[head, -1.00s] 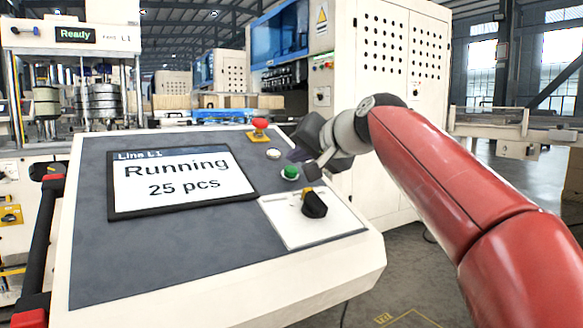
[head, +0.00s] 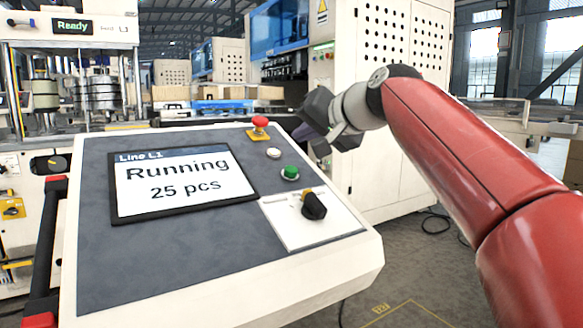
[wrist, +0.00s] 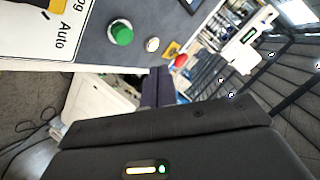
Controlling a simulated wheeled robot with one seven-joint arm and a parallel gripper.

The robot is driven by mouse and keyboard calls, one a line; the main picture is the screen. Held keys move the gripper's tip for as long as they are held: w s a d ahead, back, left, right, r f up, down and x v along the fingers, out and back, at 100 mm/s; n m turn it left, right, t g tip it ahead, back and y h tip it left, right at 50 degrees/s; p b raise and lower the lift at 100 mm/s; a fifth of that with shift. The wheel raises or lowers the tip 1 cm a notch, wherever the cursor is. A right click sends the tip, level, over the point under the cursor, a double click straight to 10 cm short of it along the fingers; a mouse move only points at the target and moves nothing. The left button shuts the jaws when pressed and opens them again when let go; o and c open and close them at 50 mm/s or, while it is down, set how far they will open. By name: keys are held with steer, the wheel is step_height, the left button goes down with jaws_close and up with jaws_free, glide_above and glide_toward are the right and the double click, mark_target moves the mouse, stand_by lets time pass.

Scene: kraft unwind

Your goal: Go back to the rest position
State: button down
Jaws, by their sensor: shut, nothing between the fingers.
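My red arm reaches in from the right in the head view. My gripper (head: 322,147) hangs above and behind the right rear corner of the control panel (head: 110,258), apart from it. Its fingers also show in the wrist view (wrist: 158,86), close together with nothing between them. The green button (head: 290,172) sits uncovered on the panel; it also shows in the wrist view (wrist: 121,33). The black selector knob (head: 314,206) stands on a white plate. The screen (head: 180,182) reads "Running 25 pcs".
A red emergency stop (head: 259,122) and a white button (head: 273,153) are on the panel near the gripper. A tall white cabinet (head: 385,130) stands behind my arm. A machine showing "Ready" (head: 72,26) is at the back left. Open floor (head: 420,270) lies right of the panel.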

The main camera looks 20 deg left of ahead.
stand_by(0.4)
steer(key=s+d+f+h, duration=0.1)
steer(key=d+f, duration=0.1)
steer(key=d, duration=0.1)
steer(key=s+d+f+h, duration=0.1)
steer(key=s+d+f, duration=0.1)
steer(key=d+f, duration=0.1)
steer(key=s+d+f+m+h, duration=0.1)
steer(key=d+f+h, duration=0.1)
steer(key=d, duration=0.3)
steer(key=shift+s+f, duration=0.2)
steer(key=shift+f, duration=0.3)
steer(key=s+d+f+g+h, duration=0.1)
steer(key=s+d+f+h, duration=0.2)
steer(key=s+d+f, duration=0.8)
steer(key=s+d+f+m+g+h, duration=0.1)
steer(key=s+d+f+h, duration=0.3)
steer(key=s+d+f, duration=0.6)
step_height(320, 180, down, 8)
steer(key=shift+s+d+g, duration=0.3)
steer(key=shift+s+d, duration=0.1)
steer(key=shift+s, duration=0.4)
